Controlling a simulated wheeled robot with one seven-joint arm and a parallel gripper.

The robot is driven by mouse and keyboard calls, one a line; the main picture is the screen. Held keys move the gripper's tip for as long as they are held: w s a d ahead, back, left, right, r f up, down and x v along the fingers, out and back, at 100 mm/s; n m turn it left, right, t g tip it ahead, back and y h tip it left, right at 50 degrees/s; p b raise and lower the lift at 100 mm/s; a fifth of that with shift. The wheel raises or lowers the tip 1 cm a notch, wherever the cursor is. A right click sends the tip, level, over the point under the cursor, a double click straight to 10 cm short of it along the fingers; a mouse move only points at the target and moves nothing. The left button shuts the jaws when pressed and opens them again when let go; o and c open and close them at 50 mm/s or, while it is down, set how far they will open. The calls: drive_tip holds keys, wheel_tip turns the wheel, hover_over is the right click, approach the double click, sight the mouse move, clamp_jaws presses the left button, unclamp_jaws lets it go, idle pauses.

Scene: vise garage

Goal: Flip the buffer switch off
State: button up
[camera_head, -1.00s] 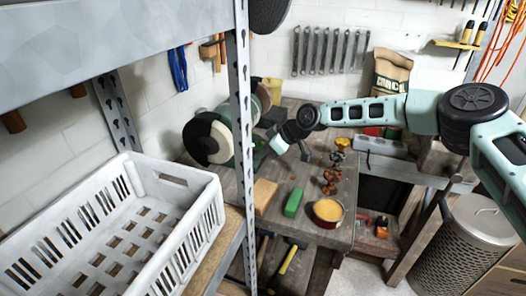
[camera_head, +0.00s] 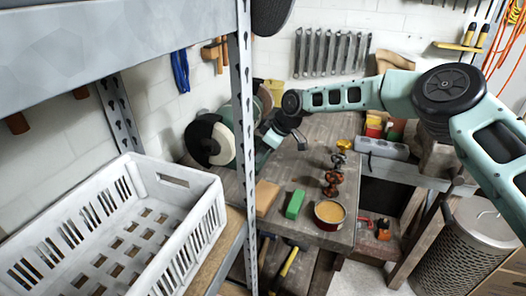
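The bench buffer (camera_head: 201,146) stands on the workbench against the wall, with a black-and-white wheel at its left. Its right part lies behind the shelf post and near my gripper. No switch can be made out on it. My gripper (camera_head: 293,142) is at the end of my teal arm, just right of the buffer and above the bench. It is small and dark here, and whether its fingers are open or shut does not show. I cannot tell whether it touches the buffer.
A grey shelf post (camera_head: 242,150) stands in front of the buffer. A white crate (camera_head: 205,210) fills the lower left. A green block (camera_head: 295,203), a yellow-filled tin (camera_head: 329,213) and a wooden block (camera_head: 266,196) lie on the workbench (camera_head: 318,160). A mesh bin (camera_head: 465,250) stands right.

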drive_tip(key=shift+r, duration=0.1)
drive_tip(key=b+v, duration=0.3)
drive_tip(key=v, duration=1.4)
drive_tip(key=shift+d+r, duration=0.1)
drive_tip(key=s+d+f+m+h, duration=0.3)
drive_tip(key=s+d+m, duration=0.4)
drive_tip(key=s+d, duration=0.75)
drive_tip(key=s+d+f+m+h, duration=0.3)
drive_tip(key=s+d+m, duration=0.4)
drive_tip(key=s+d, duration=0.7)
drive_tip(key=s+a+r+n+g, duration=0.1)
drive_tip(key=s+a+n, duration=0.6)
drive_tip(key=s+a, duration=0.8)
drive_tip(key=a, duration=0.3)
drive_tip(key=shift+a+r+g+y, duration=0.3)
drive_tip(key=shift+r+g+y, duration=0.05)
drive_tip(key=shift+g+y, duration=0.05)
